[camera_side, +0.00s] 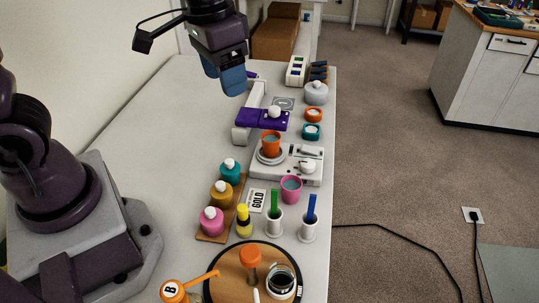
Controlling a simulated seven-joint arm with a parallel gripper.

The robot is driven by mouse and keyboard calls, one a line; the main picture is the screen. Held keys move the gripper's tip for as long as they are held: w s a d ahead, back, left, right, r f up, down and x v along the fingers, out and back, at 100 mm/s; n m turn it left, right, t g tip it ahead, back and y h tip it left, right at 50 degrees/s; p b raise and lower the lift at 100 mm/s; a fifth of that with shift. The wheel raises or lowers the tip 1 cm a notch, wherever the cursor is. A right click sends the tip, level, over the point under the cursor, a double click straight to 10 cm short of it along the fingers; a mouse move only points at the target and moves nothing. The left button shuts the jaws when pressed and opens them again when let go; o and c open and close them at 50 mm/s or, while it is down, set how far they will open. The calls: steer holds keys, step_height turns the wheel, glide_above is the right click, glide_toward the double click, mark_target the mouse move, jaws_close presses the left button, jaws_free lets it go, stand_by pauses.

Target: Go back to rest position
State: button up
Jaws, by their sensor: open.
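My gripper (224,82) is at the upper middle of the side view, raised above the far left part of the table. Its blue fingers point down and nothing shows between them. It is apart from all the items on the table. My arm's base stands at the lower left.
The white table (170,130) is bare at its left. Along its right are an orange cup (271,143) on a white device, a pink cup (291,188), a wooden rack (213,237) of bottles, green and blue sticks in holders, and a round wooden board (228,278). A purple-armed stand (262,118) stands near my gripper.

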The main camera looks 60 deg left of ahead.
steer(key=s+a+r+t, duration=0.2)
steer(key=s+r+t, duration=0.2)
steer(key=s, duration=0.6)
step_height(320, 180, up, 2)
steer(key=shift+a+r+n, duration=0.2)
steer(key=shift+r+n, duration=0.05)
steer(key=shift+n, duration=0.05)
